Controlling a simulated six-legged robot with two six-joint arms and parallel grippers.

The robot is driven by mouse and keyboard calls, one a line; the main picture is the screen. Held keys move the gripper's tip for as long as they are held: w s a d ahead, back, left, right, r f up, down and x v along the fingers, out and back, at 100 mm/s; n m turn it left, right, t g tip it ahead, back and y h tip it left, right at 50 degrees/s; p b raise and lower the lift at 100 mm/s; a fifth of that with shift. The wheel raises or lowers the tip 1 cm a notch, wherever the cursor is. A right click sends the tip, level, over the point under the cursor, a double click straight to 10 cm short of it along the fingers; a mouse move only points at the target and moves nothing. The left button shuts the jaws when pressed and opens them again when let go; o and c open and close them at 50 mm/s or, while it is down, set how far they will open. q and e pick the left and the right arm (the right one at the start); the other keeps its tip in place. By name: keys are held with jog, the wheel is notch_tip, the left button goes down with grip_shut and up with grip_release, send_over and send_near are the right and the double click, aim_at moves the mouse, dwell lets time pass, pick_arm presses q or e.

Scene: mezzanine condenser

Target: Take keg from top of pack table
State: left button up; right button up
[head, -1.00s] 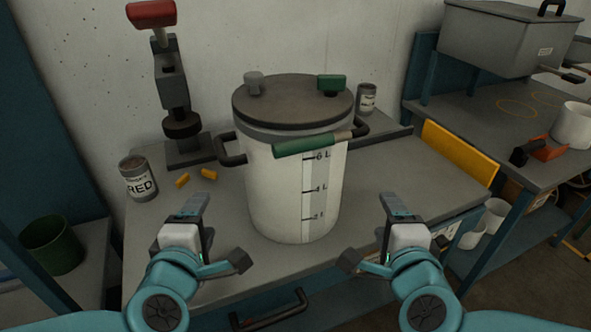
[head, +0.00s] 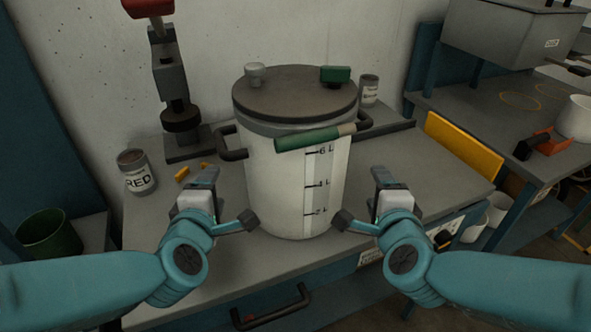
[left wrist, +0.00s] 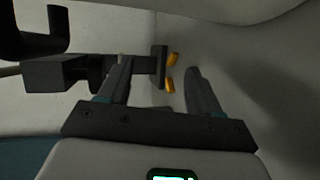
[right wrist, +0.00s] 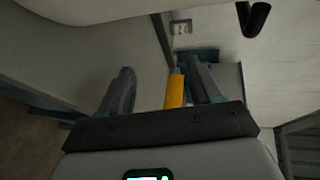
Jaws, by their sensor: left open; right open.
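The keg (head: 270,185) is a white upright drum with a dark lid, a green-gripped handle across its front and a litre scale. It stands on the pack table (head: 215,268). A dark side handle (head: 232,153) juts out at its left. My left gripper (head: 226,200) is open and empty, low beside the keg's left side. My right gripper (head: 362,200) is open and empty, low beside its right side. One finger of each appears close to the keg wall; I cannot tell whether they touch. In the right wrist view a dark handle (right wrist: 258,18) shows at top.
A dark press with a red top (head: 173,85) stands behind left. A grey can (head: 369,90) stands behind right. A yellow panel (head: 462,145) edges the table's right. A drawer handle (head: 272,308) sticks out in front.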

pick_arm(q)
jog(key=x, duration=0.6)
jog(key=shift+w+f, duration=0.1)
jog(key=shift+w, duration=0.2)
pick_arm(e)
jog(key=x, duration=0.6)
jog(key=shift+w+f, duration=0.1)
jog(key=shift+w, duration=0.2)
pick_arm(q)
jog(key=shift+w+d, duration=0.1)
jog(key=shift+d, duration=0.15)
pick_arm(e)
jog(key=shift+w+a, duration=0.1)
jog(key=shift+a, duration=0.15)
pick_arm(q)
jog(key=shift+d, duration=0.5)
pick_arm(e)
jog(key=shift+a, duration=0.5)
